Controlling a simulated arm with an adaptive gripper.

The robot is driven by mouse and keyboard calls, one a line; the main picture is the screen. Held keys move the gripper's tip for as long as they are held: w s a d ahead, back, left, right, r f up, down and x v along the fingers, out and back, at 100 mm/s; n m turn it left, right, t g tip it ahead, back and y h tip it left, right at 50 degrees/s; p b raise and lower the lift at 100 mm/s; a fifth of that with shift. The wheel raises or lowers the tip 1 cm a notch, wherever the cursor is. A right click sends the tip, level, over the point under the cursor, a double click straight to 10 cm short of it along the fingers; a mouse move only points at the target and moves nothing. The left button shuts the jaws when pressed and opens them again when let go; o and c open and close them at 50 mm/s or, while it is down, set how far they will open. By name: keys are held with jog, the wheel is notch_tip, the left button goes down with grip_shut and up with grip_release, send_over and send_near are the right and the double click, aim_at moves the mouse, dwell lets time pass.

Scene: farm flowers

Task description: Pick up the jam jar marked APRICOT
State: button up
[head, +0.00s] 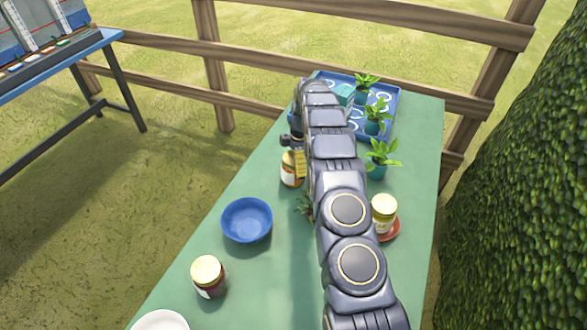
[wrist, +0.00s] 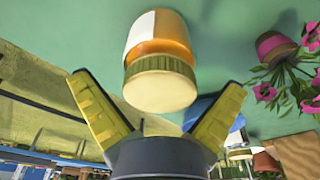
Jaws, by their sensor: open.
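A jar with orange contents, a pale label and a cream lid (wrist: 160,88) lies straight ahead of my gripper (wrist: 157,83) in the wrist view. My gripper is open, with one yellow finger on each side of the lid. In the head view this jar (head: 290,172) stands on the green table, partly hidden by my gripper and arm. Another jar (head: 384,215) stands on a red saucer right of my arm. A dark red jar (head: 208,278) stands at the front left. I cannot read any label, so I cannot tell which is APRICOT.
A blue bowl (head: 247,219) and part of a white dish (head: 160,322) are on the left side of the green table (head: 270,285). Potted plants (head: 379,160) stand right of my arm. A blue tray (head: 388,98) is at the far end. A pink-flowered plant (wrist: 278,48) is near the jar.

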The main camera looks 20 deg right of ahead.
jog(key=shift+a+f, duration=0.1)
jog(key=shift+f, duration=0.65)
jog(key=shift+c, duration=0.4)
jog(key=c, duration=1)
jog(key=shift+o, duration=0.2)
jog(key=shift+r, duration=0.15)
